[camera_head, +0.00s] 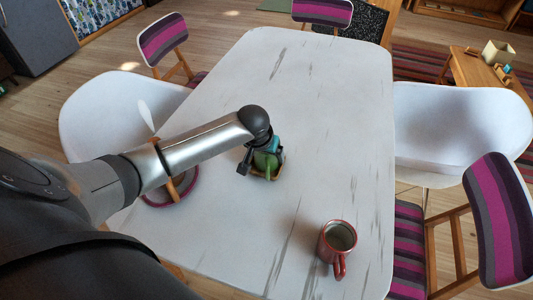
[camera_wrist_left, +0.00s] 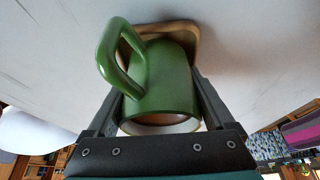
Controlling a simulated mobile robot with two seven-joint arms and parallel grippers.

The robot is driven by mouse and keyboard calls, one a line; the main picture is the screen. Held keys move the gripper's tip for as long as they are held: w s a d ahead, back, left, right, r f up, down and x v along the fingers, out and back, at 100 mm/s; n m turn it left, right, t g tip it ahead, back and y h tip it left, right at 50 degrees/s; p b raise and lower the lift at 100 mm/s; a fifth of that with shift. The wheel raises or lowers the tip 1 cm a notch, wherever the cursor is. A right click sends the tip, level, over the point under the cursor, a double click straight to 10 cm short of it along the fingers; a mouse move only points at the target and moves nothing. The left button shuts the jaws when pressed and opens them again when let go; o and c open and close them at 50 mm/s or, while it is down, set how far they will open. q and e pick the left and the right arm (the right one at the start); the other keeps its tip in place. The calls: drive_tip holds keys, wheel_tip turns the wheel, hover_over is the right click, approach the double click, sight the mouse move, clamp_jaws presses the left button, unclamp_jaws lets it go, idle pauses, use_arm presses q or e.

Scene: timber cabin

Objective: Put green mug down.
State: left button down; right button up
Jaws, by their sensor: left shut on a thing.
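The green mug (camera_wrist_left: 165,80) is between the two fingers of my left gripper (camera_head: 262,163), which is shut on it. In the wrist view its handle points up and left. In the head view the mug (camera_head: 266,160) is partly hidden by the gripper, over the middle of the white table (camera_head: 310,110). A small tan square tray or coaster (camera_wrist_left: 186,28) lies on the table right at the mug's far end. I cannot tell whether the mug touches it. My right gripper is not in view.
A red mug (camera_head: 338,238) stands near the table's front right. White chairs (camera_head: 462,125) and striped chairs (camera_head: 500,220) surround the table. The table's far half is clear.

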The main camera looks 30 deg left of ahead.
use_arm(q)
unclamp_jaws()
drive_tip(key=shift+s+d+f, duration=0.2)
drive_tip(key=shift+s+f, duration=0.3)
drive_tip(key=shift+f, duration=0.35)
drive_tip(key=shift+w+r, duration=0.15)
drive_tip(key=shift+r, duration=0.25)
drive_tip(key=w+a+p+v, duration=0.1)
drive_tip(key=p+v, duration=0.3)
drive_tip(key=v, duration=0.8)
drive_tip(key=shift+s+d+r, duration=0.15)
drive_tip(key=shift+d+r, duration=0.1)
drive_tip(key=shift+r, duration=0.2)
